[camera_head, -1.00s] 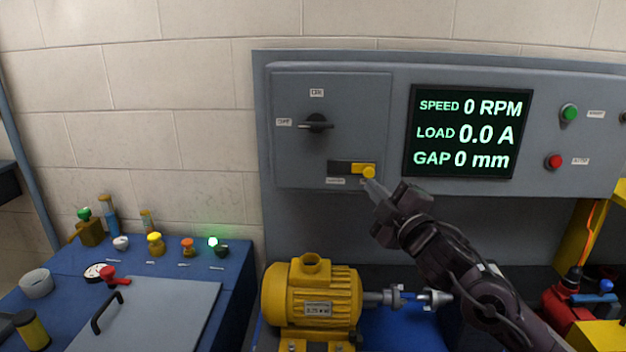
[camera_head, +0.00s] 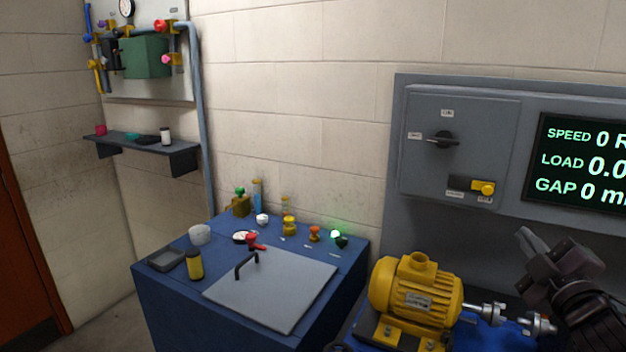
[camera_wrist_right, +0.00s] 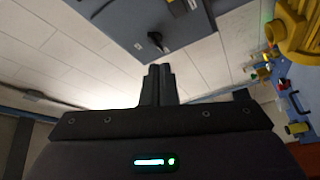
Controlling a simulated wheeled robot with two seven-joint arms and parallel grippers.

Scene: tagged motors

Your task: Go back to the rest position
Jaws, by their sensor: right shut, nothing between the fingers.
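My right gripper (camera_head: 534,246) is at the right of the head view, in front of the grey control panel and above the shaft end of the yellow motor (camera_head: 416,290). Its fingers are together with nothing between them; in the right wrist view the closed fingers (camera_wrist_right: 158,84) point toward the wall and panel. The gripper is apart from the panel. The panel box (camera_head: 460,150) carries a black rotary knob (camera_head: 441,139) and a yellow slide knob (camera_head: 484,188) at the right of its slot. My left gripper is not in view.
A blue bench (camera_head: 170,300) with a grey lid (camera_head: 275,288), small knobs and a lit green lamp (camera_head: 335,234) stands left of the motor. A wall shelf (camera_head: 150,146) and a pipe board (camera_head: 150,85) are at the far left. The display (camera_head: 580,165) is partly cut off.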

